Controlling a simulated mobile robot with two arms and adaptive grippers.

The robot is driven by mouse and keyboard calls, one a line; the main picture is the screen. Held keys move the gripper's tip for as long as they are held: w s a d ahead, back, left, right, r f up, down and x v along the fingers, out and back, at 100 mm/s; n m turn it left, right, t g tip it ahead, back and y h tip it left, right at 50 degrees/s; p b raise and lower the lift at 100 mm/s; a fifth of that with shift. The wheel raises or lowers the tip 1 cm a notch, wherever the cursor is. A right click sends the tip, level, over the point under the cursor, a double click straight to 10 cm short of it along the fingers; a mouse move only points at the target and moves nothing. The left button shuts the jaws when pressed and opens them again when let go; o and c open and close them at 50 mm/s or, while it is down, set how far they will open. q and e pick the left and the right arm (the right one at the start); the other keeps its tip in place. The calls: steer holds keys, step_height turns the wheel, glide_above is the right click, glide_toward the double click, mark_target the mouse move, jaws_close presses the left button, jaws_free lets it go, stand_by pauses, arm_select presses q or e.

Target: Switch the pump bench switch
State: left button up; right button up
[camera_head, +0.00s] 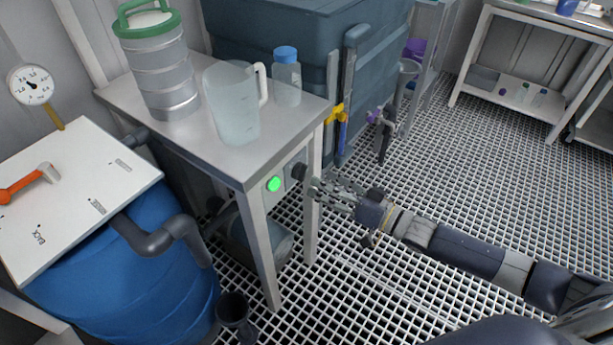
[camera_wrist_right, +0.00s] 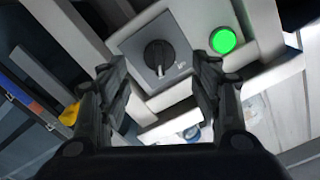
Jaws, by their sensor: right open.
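The pump bench switch is a black rotary knob (camera_wrist_right: 158,56) on a grey plate (camera_wrist_right: 132,45), seen in the right wrist view between my open fingers. In the head view the knob (camera_head: 299,171) sits on the front edge of the metal bench (camera_head: 215,160), right of a lit green lamp (camera_head: 274,184). The lamp also glows in the right wrist view (camera_wrist_right: 223,40). My right gripper (camera_head: 314,187) is open and empty, its fingertips close to the knob; contact cannot be told. It also shows in the wrist view (camera_wrist_right: 160,85). My left gripper is out of view.
On the bench stand a clear jug (camera_head: 232,105), a blue-capped bottle (camera_head: 287,78) and a green-lidded container (camera_head: 158,65). A blue barrel (camera_head: 135,275) stands at left, a large blue-grey tank (camera_head: 270,50) behind. The grid floor (camera_head: 430,180) is open at right.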

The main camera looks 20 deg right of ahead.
mark_target(301, 172)
arm_select(q)
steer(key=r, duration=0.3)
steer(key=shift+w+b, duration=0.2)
steer(key=shift+b, duration=0.15)
arm_select(e)
steer(key=x, duration=0.5)
steer(key=shift+w+a, duration=0.25)
steer(key=shift+w, duration=0.05)
steer(key=shift+c, duration=0.3)
steer(key=c, duration=1.1)
